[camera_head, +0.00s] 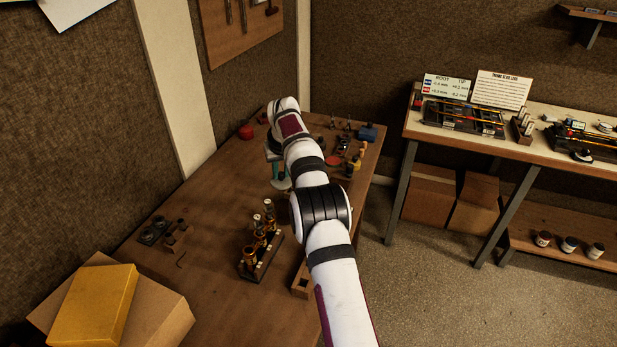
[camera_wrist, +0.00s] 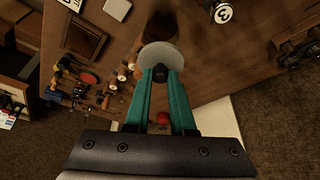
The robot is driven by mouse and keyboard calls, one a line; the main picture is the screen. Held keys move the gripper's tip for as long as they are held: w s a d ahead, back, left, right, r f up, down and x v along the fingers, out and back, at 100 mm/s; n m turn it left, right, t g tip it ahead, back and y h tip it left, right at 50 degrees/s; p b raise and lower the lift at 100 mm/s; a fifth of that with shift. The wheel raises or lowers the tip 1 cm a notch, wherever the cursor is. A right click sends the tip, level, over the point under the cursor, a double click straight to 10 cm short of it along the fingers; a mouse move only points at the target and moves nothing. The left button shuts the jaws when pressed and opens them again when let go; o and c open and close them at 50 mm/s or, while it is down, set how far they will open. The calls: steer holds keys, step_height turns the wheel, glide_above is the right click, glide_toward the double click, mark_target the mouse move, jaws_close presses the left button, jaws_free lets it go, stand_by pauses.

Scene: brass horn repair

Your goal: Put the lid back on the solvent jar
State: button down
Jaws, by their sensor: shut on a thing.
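My gripper (camera_wrist: 160,75) has teal fingers, shut on the dark knob of a pale grey round lid (camera_wrist: 161,56). The lid is held beyond the fingertips, above the wooden table. In the head view my gripper (camera_head: 278,170) points down, with the lid (camera_head: 281,184) under it. A dark brown round shape (camera_wrist: 170,22) shows just past the lid in the wrist view. I cannot tell whether it is the solvent jar or a shadow. I cannot make out the jar for certain in the head view, where my arm hides part of the table.
A rack of brass valves (camera_head: 261,250) stands nearer on the table (camera_head: 205,270). Dark rings and small blocks (camera_head: 160,233) lie at left. A red tin (camera_head: 246,131) is at the far left edge. Small tools and a red disc (camera_wrist: 88,78) crowd the far right side.

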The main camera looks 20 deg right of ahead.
mark_target(283, 184)
steer(key=shift+f, duration=3.05)
steer(key=shift+f, duration=0.15)
steer(key=shift+c, duration=1)
jaws_free()
steer(key=shift+r, duration=3.5)
steer(key=shift+c, duration=0.3)
